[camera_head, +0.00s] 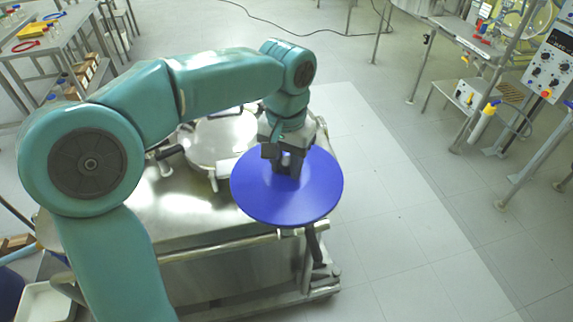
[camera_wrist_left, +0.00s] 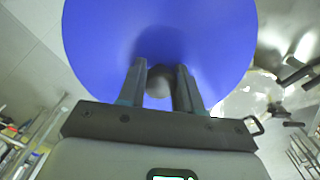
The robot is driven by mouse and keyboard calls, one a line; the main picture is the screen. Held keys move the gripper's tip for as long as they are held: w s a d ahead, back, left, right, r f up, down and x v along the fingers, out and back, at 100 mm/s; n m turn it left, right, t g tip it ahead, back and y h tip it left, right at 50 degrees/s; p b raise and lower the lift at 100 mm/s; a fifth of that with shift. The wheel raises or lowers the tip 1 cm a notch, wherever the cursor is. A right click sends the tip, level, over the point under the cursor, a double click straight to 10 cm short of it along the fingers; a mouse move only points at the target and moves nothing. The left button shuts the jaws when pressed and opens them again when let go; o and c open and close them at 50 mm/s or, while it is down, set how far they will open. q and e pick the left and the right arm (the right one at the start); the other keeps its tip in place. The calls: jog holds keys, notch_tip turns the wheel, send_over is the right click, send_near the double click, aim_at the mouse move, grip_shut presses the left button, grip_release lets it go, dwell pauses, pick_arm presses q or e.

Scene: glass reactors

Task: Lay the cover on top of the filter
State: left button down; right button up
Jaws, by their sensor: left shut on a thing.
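The cover is a round blue disc (camera_head: 312,195), held about level at the right side of the steel cart. It also fills the top of the left wrist view (camera_wrist_left: 95,45). My left gripper (camera_head: 289,172) is above it, shut on its small central knob (camera_wrist_left: 158,85). The filter looks to be the round steel vessel (camera_head: 222,138) on the cart, behind and left of the cover; part of it is hidden by my arm. The cover is apart from it. My right gripper is not in view.
The steel cart (camera_head: 190,225) has a bare top in front of the vessel and a rail along its front edge. Benches with glassware (camera_head: 35,45) stand at the left. A control panel (camera_head: 550,65) and frames stand at the right. The floor (camera_head: 400,240) between is clear.

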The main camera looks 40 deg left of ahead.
pick_arm(q)
jog(key=shift+w+a+f, duration=0.15)
jog(key=shift+w+f, duration=0.05)
jog(key=shift+f, duration=0.3)
jog(key=shift+s+r, duration=0.1)
jog(key=shift+s, duration=0.1)
jog(key=c, duration=0.8)
grip_release()
jog(key=shift+w+f, duration=0.2)
jog(key=shift+f, duration=0.05)
jog(key=shift+o, duration=0.2)
jog(key=shift+s, duration=0.1)
jog(key=shift+r, duration=0.1)
